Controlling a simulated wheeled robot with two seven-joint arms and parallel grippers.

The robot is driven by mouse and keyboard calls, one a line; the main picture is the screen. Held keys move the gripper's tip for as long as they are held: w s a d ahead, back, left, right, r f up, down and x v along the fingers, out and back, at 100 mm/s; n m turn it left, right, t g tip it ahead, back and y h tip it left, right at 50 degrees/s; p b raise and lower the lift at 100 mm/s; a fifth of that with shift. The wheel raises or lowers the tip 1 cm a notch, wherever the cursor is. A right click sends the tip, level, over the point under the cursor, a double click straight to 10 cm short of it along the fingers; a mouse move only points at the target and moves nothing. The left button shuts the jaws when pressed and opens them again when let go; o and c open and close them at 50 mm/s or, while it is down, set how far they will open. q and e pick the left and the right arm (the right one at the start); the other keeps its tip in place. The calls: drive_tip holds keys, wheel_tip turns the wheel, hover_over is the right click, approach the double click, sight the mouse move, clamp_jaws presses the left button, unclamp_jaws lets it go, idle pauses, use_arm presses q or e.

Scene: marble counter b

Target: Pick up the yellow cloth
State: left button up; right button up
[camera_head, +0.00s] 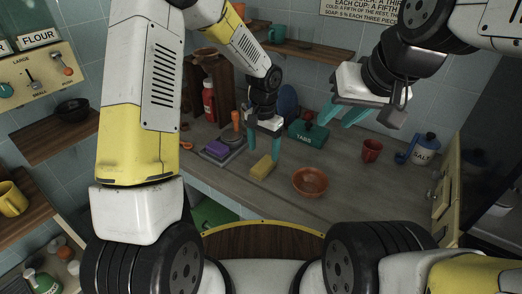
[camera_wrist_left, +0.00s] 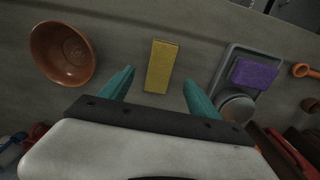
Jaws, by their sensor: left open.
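The yellow cloth (camera_head: 262,168) is a small folded block lying on the grey counter, left of a brown bowl. My left gripper (camera_head: 263,148) is open and empty just above and behind it. In the left wrist view the cloth (camera_wrist_left: 161,66) shows between the two teal fingertips (camera_wrist_left: 158,76), beyond them and apart from both. My right gripper (camera_head: 336,121) is raised over the back of the counter, open and empty, far from the cloth.
The brown bowl (camera_head: 310,182) stands right of the cloth. A grey tray with a purple block (camera_head: 216,149) lies to the left. Behind are a green TABS box (camera_head: 308,134) and a red cup (camera_head: 371,150). The counter front right of the bowl is clear.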

sight(263, 164)
use_arm(q)
wheel_tip(263, 164, down, 6)
drive_tip(key=shift+w+f, duration=0.1)
drive_tip(key=c, duration=1.4)
drive_tip(key=shift+c, duration=0.2)
drive_tip(key=shift+r, duration=0.6)
wheel_tip(263, 164, up, 2)
drive_tip(key=shift+r, duration=0.1)
drive_tip(key=s, duration=0.5)
drive_tip(key=s+r, duration=0.1)
drive_tip(key=s, duration=1)
drive_tip(key=shift+a+r, duration=0.2)
drive_tip(key=shift+r, duration=0.1)
